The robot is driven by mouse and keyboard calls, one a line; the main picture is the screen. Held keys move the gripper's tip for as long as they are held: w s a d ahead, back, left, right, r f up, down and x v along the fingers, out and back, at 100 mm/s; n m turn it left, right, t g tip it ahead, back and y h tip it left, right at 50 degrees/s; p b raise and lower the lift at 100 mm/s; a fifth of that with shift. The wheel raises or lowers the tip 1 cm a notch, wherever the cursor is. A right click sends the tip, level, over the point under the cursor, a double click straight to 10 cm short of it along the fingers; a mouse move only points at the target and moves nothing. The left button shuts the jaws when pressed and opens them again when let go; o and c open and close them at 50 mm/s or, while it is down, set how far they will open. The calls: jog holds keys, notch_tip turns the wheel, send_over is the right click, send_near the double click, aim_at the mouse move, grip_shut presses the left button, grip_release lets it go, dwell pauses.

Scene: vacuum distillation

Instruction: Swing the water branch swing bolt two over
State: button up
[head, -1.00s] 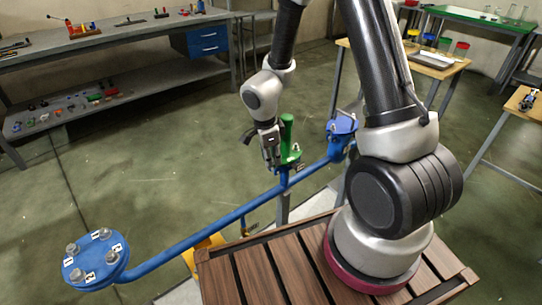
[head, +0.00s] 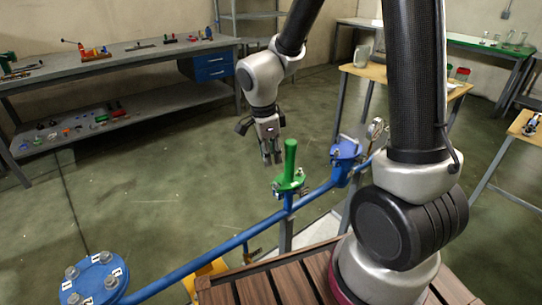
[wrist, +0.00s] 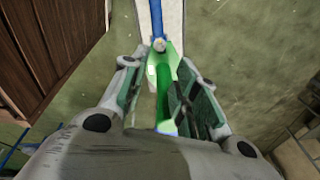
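The green fitting (head: 287,184) with its tall green post (head: 290,157) stands on the blue branch pipe (head: 235,241). Small white tags and metal bolt parts sit at its flange; they are too small to tell which is bolt two. My gripper (head: 271,160) points down, above and slightly left of the fitting. In the wrist view my gripper (wrist: 164,75) has its fingers apart with nothing held. The green post (wrist: 164,97) shows between them in the picture, and a silver bolt end (wrist: 159,45) lies beyond, near the blue pipe (wrist: 157,16).
A blue flange (head: 93,282) with several numbered bolts is at lower left. A blue fitting (head: 346,153) stands right of the green one. A wooden slatted platform (head: 285,281) is in front. A grey workbench (head: 130,58) stands at back left, with open floor between.

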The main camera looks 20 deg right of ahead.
aim_at(276, 188)
jog(key=shift+s+a, duration=0.1)
jog(key=shift+a, duration=0.2)
jog(key=c, duration=0.5)
jog(key=s+a+f+n, duration=0.1)
jog(key=a, duration=0.2)
jog(key=s+a+f+n, duration=0.1)
jog(key=s+a, duration=0.1)
jog(key=a, duration=0.1)
jog(key=s+a+f, duration=0.1)
jog(key=a, duration=0.2)
jog(key=shift+s+f+n, duration=0.1)
jog(key=shift+s+n, duration=0.2)
jog(key=shift+n, duration=0.1)
grip_shut()
jog(key=s+a+f+m+t+h, duration=0.1)
jog(key=s+f+m+h, duration=0.2)
jog(key=m, duration=1.1)
jog(key=w+d+f+m, duration=0.6)
jog(key=d+m, duration=0.3)
jog(key=m, duration=0.6)
jog(key=shift+f+m+t, duration=0.3)
jog(key=shift+m+t, duration=0.1)
